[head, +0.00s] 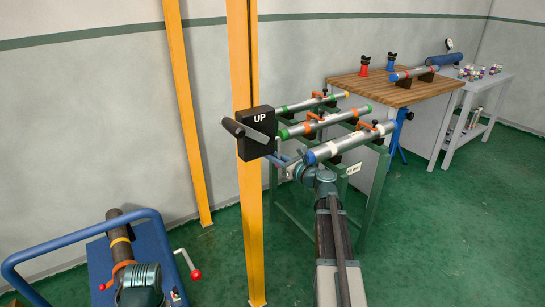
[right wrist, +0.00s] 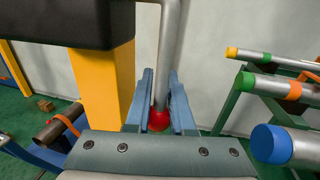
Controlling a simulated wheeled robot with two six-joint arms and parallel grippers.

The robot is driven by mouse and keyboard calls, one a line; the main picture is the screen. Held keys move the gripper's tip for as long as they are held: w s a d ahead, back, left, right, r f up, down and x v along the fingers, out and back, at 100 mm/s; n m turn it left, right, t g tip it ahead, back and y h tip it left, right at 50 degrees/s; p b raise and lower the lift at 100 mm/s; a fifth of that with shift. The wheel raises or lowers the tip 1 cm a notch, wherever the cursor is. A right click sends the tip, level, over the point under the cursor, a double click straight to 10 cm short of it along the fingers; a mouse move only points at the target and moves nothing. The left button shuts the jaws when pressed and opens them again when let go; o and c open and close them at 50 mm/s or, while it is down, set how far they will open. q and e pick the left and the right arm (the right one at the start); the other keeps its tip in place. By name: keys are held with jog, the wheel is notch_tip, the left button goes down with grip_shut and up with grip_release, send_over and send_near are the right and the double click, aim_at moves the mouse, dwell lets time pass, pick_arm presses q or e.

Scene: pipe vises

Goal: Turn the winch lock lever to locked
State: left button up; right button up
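The black winch box marked UP (head: 255,133) is fixed to a yellow post. Its crank has a black grip (head: 233,127) on the left side. In the right wrist view, a grey lever (right wrist: 168,50) hangs down to a red knob (right wrist: 159,120). My right gripper (right wrist: 161,75) has its two blue fingers on either side of this lever. Whether they press on it is unclear. In the head view my right gripper (head: 284,161) is just right of and below the box, and the lever is hard to make out there. My left wrist shows at bottom left; its fingers are not clear.
A green stand (head: 370,190) with several clamped pipes is close to the right of my right gripper. A blue-railed cart (head: 80,233) carries a dark pipe and a red-knobbed lever (head: 195,274) near my left wrist. A wooden bench (head: 420,88) is farther back. Floor at right is clear.

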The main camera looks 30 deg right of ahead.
grip_shut()
jog(key=shift+s+a, duration=0.1)
dwell(0.9)
jog(key=s+r+m+g+h+p, duration=0.2)
jog(key=s+g+p, duration=0.8)
jog(key=p, duration=1.4)
jog(key=shift+d+r+g+h, duration=0.3)
jog(key=shift+d+r+g, duration=0.2)
jog(key=shift+g, duration=1.9)
jog(key=shift+s, duration=0.1)
